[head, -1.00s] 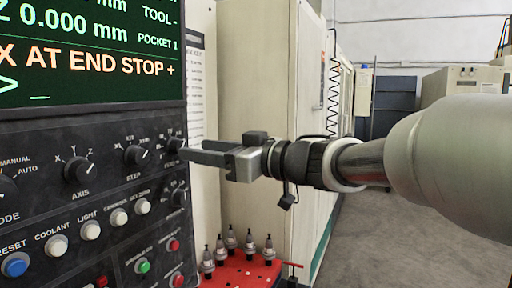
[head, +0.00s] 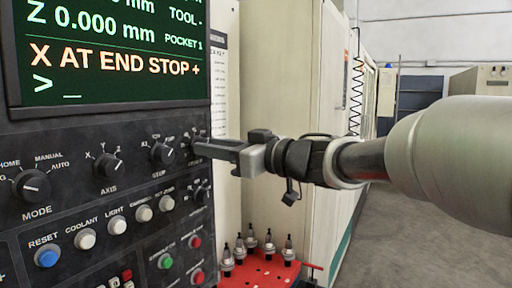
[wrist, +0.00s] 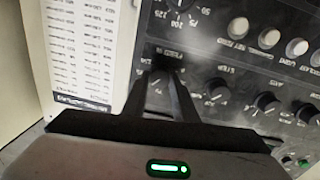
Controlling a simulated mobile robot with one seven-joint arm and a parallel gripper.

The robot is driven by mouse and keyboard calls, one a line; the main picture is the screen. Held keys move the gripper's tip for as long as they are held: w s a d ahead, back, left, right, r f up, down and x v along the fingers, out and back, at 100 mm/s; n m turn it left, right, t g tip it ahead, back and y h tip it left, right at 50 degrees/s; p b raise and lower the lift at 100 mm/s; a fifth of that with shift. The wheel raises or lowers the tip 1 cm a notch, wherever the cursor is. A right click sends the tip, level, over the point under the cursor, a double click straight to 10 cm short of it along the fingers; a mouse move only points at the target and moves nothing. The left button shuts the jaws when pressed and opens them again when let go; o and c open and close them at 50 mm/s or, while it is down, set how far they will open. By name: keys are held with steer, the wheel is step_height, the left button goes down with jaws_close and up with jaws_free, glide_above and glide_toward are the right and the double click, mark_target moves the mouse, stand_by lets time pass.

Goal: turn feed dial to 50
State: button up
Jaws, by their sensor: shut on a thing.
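The feed dial (head: 194,141) is a small black knob at the right end of the panel's upper dial row, largely hidden by my fingers. My gripper (head: 199,145) reaches in from the right and is shut on this dial. In the wrist view the panel appears upside down, and my gripper's dark fingers (wrist: 168,78) converge on the knob. Blurred lettering shows just above the fingertips there. I cannot read the dial's pointer or setting.
The control panel (head: 120,225) holds mode (head: 33,185), axis (head: 107,165) and step (head: 162,154) dials left of my gripper. Another dial (head: 201,191) sits just below it, with several buttons nearby. A red tray (head: 262,274) with tool holders stands below. The screen (head: 110,50) reads "X AT END STOP +".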

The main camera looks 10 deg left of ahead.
steer(key=n, duration=0.1)
steer(key=n+b, duration=0.1)
steer(key=n, duration=0.1)
steer(key=shift+f+n, duration=0.2)
steer(key=shift+n, duration=0.1)
steer(key=shift+n+y+b, duration=0.6)
steer(key=shift+n+b, duration=3)
steer(key=shift+n, duration=2.7)
steer(key=o, duration=1.1)
steer(key=shift+d, duration=0.1)
